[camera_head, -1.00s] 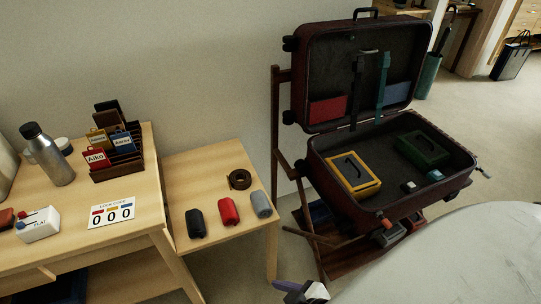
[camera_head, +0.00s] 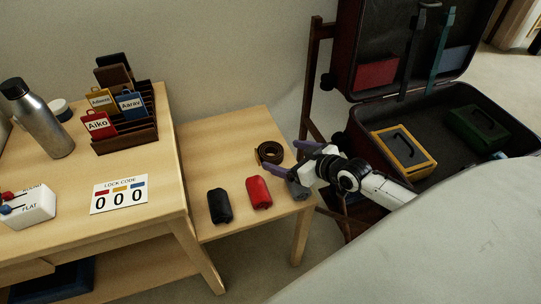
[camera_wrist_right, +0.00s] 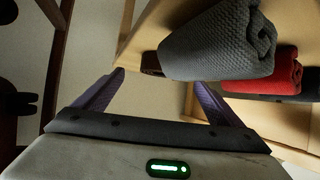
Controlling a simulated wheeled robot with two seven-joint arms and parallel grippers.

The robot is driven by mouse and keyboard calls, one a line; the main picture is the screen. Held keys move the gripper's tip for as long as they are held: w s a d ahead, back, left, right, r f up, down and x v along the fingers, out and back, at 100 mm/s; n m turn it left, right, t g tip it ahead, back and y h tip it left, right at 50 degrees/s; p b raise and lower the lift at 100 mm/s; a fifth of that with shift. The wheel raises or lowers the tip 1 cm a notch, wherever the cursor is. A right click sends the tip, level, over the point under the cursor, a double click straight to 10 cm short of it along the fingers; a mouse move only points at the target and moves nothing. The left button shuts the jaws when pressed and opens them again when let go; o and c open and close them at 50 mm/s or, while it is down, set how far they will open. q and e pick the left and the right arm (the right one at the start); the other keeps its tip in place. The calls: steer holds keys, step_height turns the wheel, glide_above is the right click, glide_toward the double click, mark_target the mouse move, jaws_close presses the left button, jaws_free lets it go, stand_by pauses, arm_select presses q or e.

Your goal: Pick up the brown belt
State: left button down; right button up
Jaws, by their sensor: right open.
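The brown belt (camera_head: 270,152) lies coiled near the back right of the small wooden side table (camera_head: 228,140). My right gripper (camera_head: 296,166) is open and empty at the table's right edge, just right of the belt and apart from it. In the right wrist view its fingers (camera_wrist_right: 158,80) are spread, with a dark brown piece (camera_wrist_right: 150,64), probably the belt, partly hidden behind the grey roll. My left gripper is not in view.
A grey roll (camera_wrist_right: 215,45) lies close to my right fingers; a red roll (camera_head: 258,192) and a black roll (camera_head: 220,206) lie left of it. The open suitcase (camera_head: 448,118) stands right, holding a yellow case (camera_head: 404,150). The desk (camera_head: 150,220) is left.

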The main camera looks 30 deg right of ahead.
mark_target(274, 152)
steer(key=b+x, duration=0.1)
steer(key=x, duration=0.4)
steer(key=shift+w+a+b, duration=0.15)
steer(key=shift+b, duration=0.2)
steer(key=shift+c, duration=0.4)
steer(key=c, duration=1.1)
steer(key=shift+c, duration=0.2)
steer(key=shift+r, duration=0.1)
